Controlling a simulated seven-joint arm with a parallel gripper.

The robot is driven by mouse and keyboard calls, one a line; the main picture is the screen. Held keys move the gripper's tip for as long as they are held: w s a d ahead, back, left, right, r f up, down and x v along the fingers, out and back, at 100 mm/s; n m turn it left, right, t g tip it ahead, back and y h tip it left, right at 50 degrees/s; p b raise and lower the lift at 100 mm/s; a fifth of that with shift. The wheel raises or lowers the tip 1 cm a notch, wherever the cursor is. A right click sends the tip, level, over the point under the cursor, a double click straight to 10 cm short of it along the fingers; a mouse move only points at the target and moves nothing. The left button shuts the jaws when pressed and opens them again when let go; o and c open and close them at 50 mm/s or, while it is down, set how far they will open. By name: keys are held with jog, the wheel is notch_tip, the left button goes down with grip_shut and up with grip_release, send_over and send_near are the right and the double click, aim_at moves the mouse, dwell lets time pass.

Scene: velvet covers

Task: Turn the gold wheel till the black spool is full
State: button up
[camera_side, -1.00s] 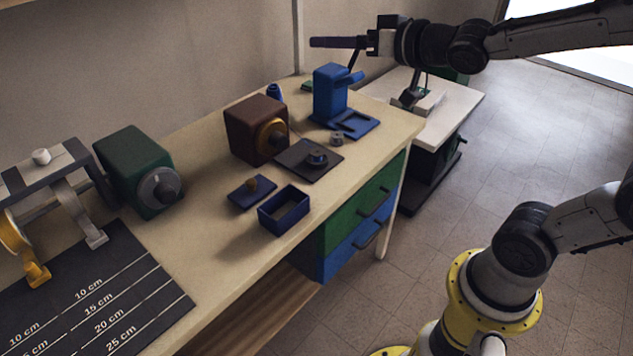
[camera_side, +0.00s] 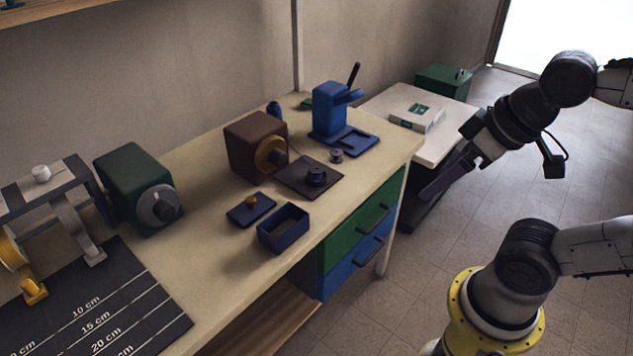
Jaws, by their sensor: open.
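A gold wheel (camera_side: 270,154) sits on the front of a brown box (camera_side: 247,136) on the bench. A small black spool (camera_side: 317,177) sits on a dark mat (camera_side: 296,182) just right of the brown box; how much is wound on it is too small to tell. My gripper (camera_side: 438,184) is open and empty, off the bench's right end, with its long dark fingers pointing down and left. It is well apart from the wheel and the spool.
A green box with a grey wheel (camera_side: 134,180), an open blue tray (camera_side: 283,238), a small blue lid (camera_side: 250,210) and a blue stand (camera_side: 328,108) are on the bench. A white table (camera_side: 375,103) bears a white box (camera_side: 415,116).

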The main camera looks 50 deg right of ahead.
dwell(0.3)
jog(key=w+a+r+n+t+y, duration=0.2)
jog(key=w+a+r+n+y, duration=0.25)
jog(key=w, duration=0.45)
jog(key=m+t+h, duration=0.1)
jog(key=m+h, duration=0.2)
jog(key=m, duration=0.3)
send_over(283, 158)
jog(key=s+d, duration=0.2)
jog(key=s, duration=0.8)
notch_tip(283, 158, down, 14)
jog(key=shift+n+y, duration=0.25)
jog(key=x, duration=1.4)
jog(key=shift+w+d+r, duration=0.15)
jog(key=shift+w+r, duration=0.1)
